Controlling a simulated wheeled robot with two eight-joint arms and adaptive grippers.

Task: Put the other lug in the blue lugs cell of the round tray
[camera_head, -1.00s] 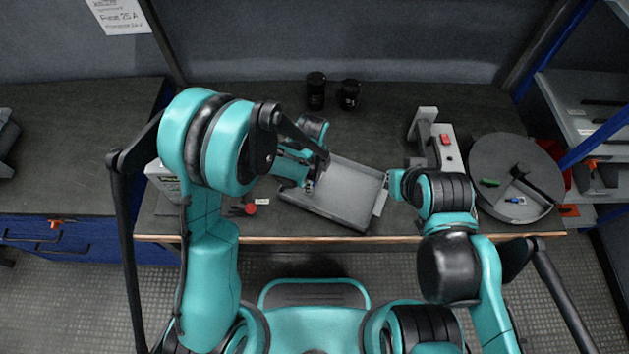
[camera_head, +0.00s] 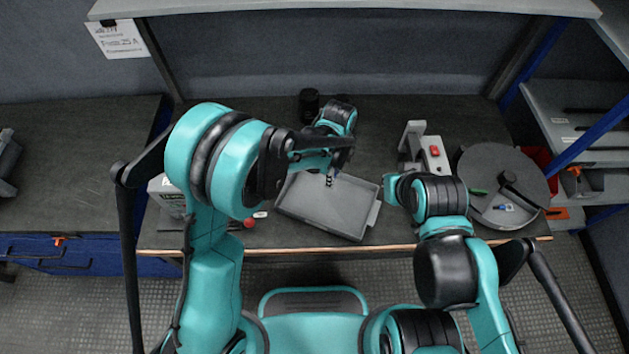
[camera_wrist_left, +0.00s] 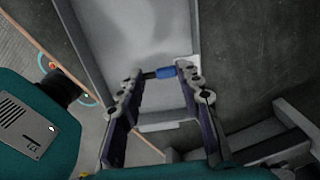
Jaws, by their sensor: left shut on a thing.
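My left gripper (camera_head: 330,180) hangs over the grey rectangular tray (camera_head: 338,210) in the head view. In the left wrist view its fingertips (camera_wrist_left: 159,73) are shut on a small lug with a blue sleeve (camera_wrist_left: 165,72), held crosswise between them. The round grey tray (camera_head: 523,213) stands at the right of the bench. In it I see a small blue piece (camera_head: 503,207), a green piece (camera_head: 478,192) and a black piece (camera_head: 520,189). I cannot tell whether the blue piece is a lug or a marker. My right gripper is hidden by its arm.
A grey fixture with a red button (camera_head: 434,150) stands between the two trays. A black cylinder (camera_head: 308,104) stands at the back. A red object (camera_head: 249,223) lies left of the rectangular tray. My right arm reaches between the trays. Bare bench shows behind them.

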